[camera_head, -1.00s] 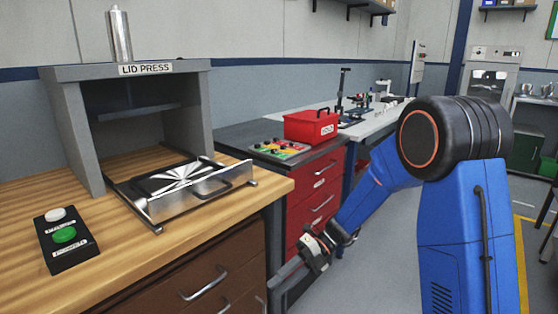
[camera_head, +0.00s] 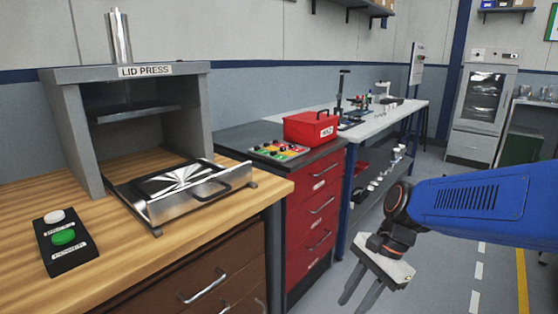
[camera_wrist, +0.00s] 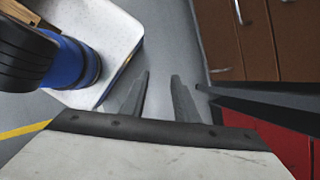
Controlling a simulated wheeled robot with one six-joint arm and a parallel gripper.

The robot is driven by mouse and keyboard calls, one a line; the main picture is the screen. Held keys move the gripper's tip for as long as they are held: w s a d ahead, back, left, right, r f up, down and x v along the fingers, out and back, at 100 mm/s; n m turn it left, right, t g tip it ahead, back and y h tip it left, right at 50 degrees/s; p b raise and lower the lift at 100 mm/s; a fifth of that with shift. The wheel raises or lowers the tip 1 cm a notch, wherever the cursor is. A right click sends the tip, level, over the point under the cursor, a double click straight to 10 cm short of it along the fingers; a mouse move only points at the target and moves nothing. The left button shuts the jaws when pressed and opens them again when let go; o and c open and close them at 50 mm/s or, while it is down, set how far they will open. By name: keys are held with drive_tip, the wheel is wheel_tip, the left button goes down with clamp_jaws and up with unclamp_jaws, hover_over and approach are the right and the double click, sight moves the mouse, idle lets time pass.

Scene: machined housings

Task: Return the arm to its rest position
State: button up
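My gripper (camera_head: 353,300) hangs at the lower middle right of the head view, at the end of my blue arm, which reaches in from the right edge. Its two grey fingers point down and left, with a gap between them. In the wrist view my gripper (camera_wrist: 160,78) also shows its fingers apart, with only grey floor between them. It holds nothing and is over the floor, to the right of the red drawer cabinet (camera_head: 315,201).
The lid press (camera_head: 149,72) stands on the wooden bench (camera_head: 125,232) with its metal tray (camera_head: 200,199) out in front. A button box (camera_head: 66,243) is near it. A red toolbox (camera_head: 311,128) sits on the red cabinet. Brown drawers (camera_wrist: 230,38) show in the wrist view.

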drive_tip(key=s+d+r+n+t+h, duration=0.2)
drive_tip(key=s+d+n+t, duration=0.1)
drive_tip(key=d+n, duration=0.3)
drive_tip(key=s+d+r+n+t+h, duration=0.2)
drive_tip(key=s+d+n+t, duration=0.1)
drive_tip(key=s+d+n, duration=0.2)
drive_tip(key=shift+d+n+h, duration=0.3)
drive_tip(key=shift+d+n, duration=0.25)
drive_tip(key=shift+n, duration=0.15)
